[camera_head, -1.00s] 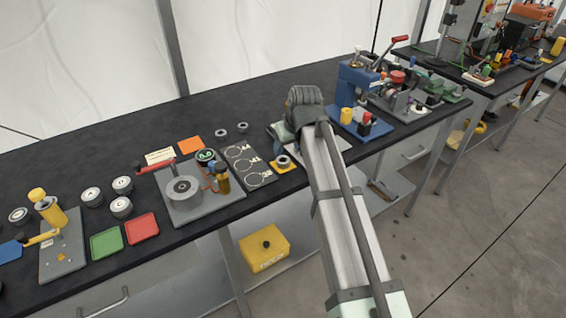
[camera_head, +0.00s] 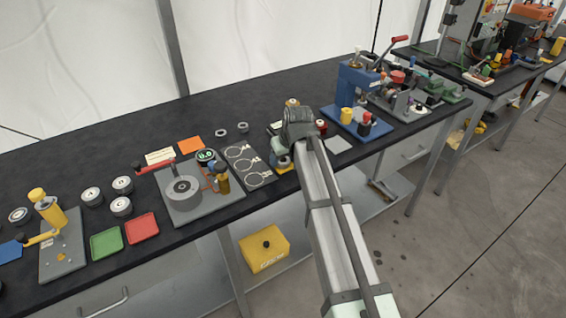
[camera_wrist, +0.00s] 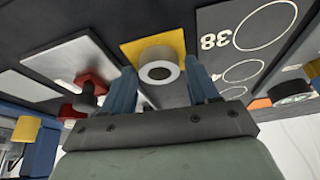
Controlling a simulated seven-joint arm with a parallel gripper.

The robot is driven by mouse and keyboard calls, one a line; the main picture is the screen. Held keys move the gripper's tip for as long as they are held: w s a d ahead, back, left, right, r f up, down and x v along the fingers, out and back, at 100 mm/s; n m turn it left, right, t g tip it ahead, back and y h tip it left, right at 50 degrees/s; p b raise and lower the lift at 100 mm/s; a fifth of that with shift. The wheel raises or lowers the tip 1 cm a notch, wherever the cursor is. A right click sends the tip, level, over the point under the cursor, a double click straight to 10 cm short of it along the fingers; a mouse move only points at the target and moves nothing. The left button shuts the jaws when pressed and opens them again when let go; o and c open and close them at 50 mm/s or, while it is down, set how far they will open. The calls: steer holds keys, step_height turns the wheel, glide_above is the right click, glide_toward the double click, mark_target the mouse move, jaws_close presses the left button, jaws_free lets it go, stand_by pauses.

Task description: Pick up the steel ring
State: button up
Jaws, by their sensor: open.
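A grey steel ring (camera_wrist: 160,70) with a dark hole lies on a small yellow pad (camera_wrist: 134,52) in the wrist view. My gripper (camera_wrist: 161,68) is open, with one blue finger on each side of the ring; I cannot tell whether either finger touches it. In the head view, my gripper (camera_head: 283,158) is down over the yellow pad (camera_head: 284,169) and hides most of the ring.
A dark board with circle outlines (camera_head: 249,166) is just left of the pad. Two small grey rings (camera_head: 221,133) (camera_head: 243,128) lie behind it. A blue press (camera_head: 357,90) stands to the right. A weighing device (camera_head: 183,189) is farther left.

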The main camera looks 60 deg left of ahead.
steer(key=shift+c, duration=0.2)
steer(key=c, duration=0.9)
steer(key=shift+o, duration=0.2)
steer(key=shift+r, duration=0.15)
